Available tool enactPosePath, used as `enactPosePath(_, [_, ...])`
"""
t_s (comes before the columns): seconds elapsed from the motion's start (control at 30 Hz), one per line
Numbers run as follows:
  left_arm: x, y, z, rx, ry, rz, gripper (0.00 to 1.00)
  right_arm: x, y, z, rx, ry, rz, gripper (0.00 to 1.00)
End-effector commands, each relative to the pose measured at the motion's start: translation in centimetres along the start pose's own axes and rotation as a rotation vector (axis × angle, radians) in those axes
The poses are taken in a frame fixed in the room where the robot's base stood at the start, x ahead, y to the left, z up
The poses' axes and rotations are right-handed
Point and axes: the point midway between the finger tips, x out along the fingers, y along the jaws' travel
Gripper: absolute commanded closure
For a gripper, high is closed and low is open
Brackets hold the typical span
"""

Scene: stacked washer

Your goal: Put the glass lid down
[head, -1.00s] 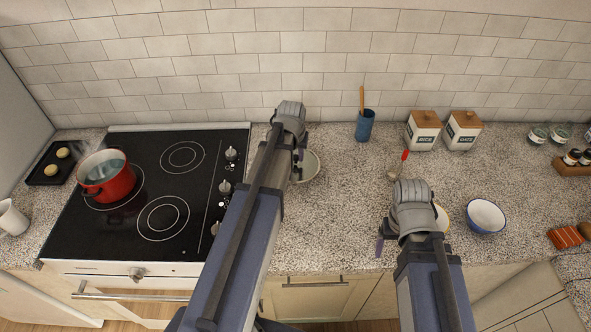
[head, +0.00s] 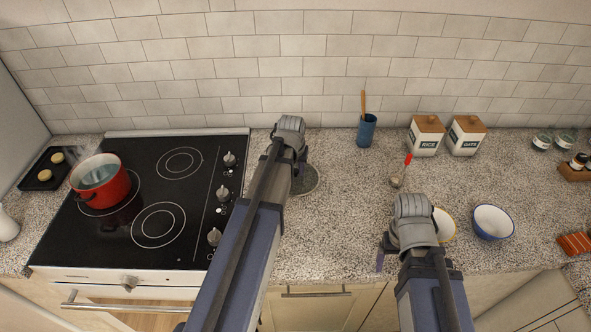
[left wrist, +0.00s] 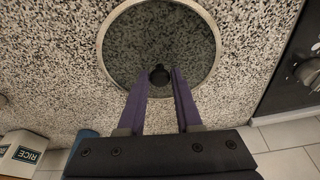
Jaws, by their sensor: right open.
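The glass lid (left wrist: 160,40) is a round, dark see-through disc with a pale metal rim and a black knob. My left gripper (left wrist: 160,74) has its two purple fingers on either side of the knob, shut on it. In the head view the lid (head: 307,182) shows partly behind my left gripper (head: 297,172), over the speckled counter right of the stove. I cannot tell whether its rim touches the counter. My right gripper (head: 385,252) is open and empty above the counter's front part; its fingers are partly hidden.
A red pot (head: 100,185) stands on the black cooktop (head: 150,215). A blue utensil cup (head: 366,130), RICE (head: 425,140) and OATS canisters (head: 466,140) stand at the back. A blue-rimmed bowl (head: 492,222) and a ladle (head: 400,175) lie to the right. Mid-counter is clear.

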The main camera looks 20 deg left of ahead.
Motion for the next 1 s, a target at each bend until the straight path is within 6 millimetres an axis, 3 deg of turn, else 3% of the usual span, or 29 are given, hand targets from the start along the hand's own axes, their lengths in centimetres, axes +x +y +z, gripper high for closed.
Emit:
enactPosePath(0.03, [-0.1,0.0,0.0,0.000,0.000,0.000,0.60,-0.1,0.0,0.0,0.000,0.000,0.000,0.19])
enactPosePath(0.2, [-0.1,0.0,0.0,0.000,0.000,0.000,0.41,-0.1,0.0,0.0,0.000,0.000,0.000,0.19])
enactPosePath(0.67, [-0.9,0.0,-0.1,0.000,0.000,0.000,0.41,-0.9,0.1,0.1,0.000,0.000,0.000,0.19])
enactPosePath(1.0, [-5.0,0.0,-0.2,0.000,0.000,0.000,0.41,-4.9,0.5,0.3,-0.001,0.000,0.000,0.19])
